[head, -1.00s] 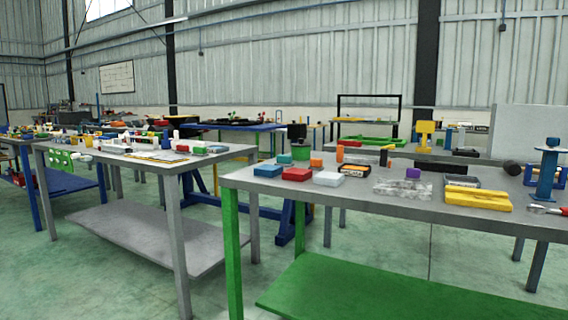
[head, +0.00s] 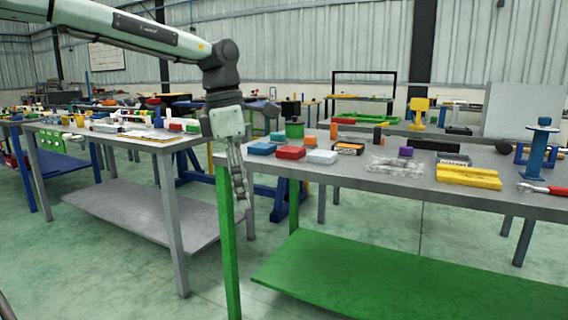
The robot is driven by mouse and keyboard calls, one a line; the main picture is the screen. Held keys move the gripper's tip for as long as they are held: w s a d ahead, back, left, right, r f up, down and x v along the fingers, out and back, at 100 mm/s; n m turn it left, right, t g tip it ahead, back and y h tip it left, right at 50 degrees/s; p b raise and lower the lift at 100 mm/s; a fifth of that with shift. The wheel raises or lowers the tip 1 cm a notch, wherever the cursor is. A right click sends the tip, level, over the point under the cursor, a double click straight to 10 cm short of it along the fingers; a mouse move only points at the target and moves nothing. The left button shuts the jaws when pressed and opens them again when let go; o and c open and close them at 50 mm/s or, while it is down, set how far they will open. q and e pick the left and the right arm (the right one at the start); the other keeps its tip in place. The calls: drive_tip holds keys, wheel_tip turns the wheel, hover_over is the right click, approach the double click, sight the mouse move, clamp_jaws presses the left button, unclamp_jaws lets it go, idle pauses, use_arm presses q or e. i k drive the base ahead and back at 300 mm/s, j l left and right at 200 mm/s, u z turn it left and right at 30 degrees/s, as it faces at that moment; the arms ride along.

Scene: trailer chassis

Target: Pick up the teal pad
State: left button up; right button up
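A small teal pad (head: 277,136) lies near the left end of the grey tabletop of the green-legged table (head: 400,182), beside a green cylinder (head: 294,130) and behind a blue pad (head: 262,148). My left gripper (head: 242,200) points down just off the left end of this table, in front of and to the left of the teal pad, apart from it. Its fingers show edge-on, so I cannot tell whether they are open or shut. I see nothing held in it. My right gripper is out of view.
A red pad (head: 290,153), a pale blue pad (head: 322,156), an orange block (head: 310,141) and a black-and-orange box (head: 347,148) crowd the tabletop around the teal pad. A clear bag (head: 395,165) and a yellow block (head: 468,177) lie farther right. Another grey table (head: 150,140) stands left.

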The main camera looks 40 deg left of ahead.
sight(279, 138)
drive_tip(key=i+j+z, duration=0.15)
drive_tip(key=j+z, duration=0.2)
drive_tip(key=i+j+z, duration=0.1)
drive_tip(key=j+z, duration=0.25)
drive_tip(key=i+j+z, duration=0.15)
drive_tip(key=j, duration=0.4)
drive_tip(key=j+z, duration=0.15)
drive_tip(key=j, duration=0.4)
drive_tip(key=i+j, duration=0.1)
drive_tip(key=j, duration=1.2)
drive_tip(key=j+z, duration=0.1)
drive_tip(key=j, duration=1.2)
drive_tip(key=i, duration=0.05)
